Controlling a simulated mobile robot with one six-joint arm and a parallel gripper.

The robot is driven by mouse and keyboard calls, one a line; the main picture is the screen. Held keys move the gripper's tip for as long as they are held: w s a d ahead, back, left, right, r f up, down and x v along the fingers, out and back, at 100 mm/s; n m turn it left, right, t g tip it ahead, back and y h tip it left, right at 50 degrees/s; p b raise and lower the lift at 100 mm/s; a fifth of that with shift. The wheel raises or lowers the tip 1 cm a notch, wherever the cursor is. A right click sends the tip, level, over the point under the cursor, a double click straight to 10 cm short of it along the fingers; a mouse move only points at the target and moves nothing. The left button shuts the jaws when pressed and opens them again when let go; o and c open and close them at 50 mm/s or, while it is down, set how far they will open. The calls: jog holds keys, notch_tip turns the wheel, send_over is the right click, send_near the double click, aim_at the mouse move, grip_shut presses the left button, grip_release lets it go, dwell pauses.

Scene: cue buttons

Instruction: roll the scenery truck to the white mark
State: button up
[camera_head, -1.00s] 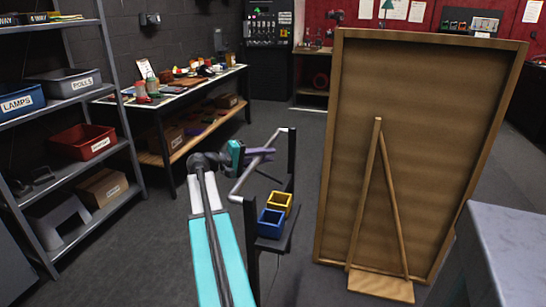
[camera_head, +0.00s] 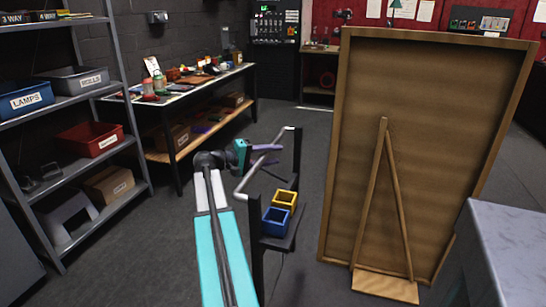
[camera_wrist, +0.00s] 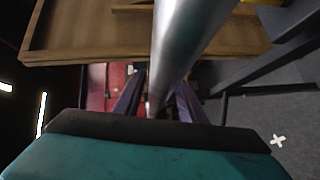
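A wheeled-looking black frame with a grey push bar (camera_head: 246,181) stands in front of me; its wheels are hidden. A blue bin (camera_head: 275,221) and a yellow bin (camera_head: 285,199) sit on its shelf. A tall wooden scenery flat (camera_head: 430,120) with a brace stands just right; I cannot tell whether it is joined to the frame. My gripper (camera_head: 276,154) has its purple fingers apart at the push bar. In the wrist view the bar (camera_wrist: 185,45) runs between the fingers, with small gaps visible. A white cross mark (camera_wrist: 279,140) lies on the floor at lower right there.
A metal shelf unit (camera_head: 125,85) with labelled boxes stands at left. A workbench (camera_head: 170,112) with tools lies beyond it. A grey-topped block (camera_head: 510,235) stands close at right. Dark floor (camera_head: 295,120) is clear behind the frame.

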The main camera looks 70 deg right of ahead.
jog(key=v, duration=1.3)
jog(key=shift+w+a, duration=0.15)
jog(key=shift+a, duration=0.05)
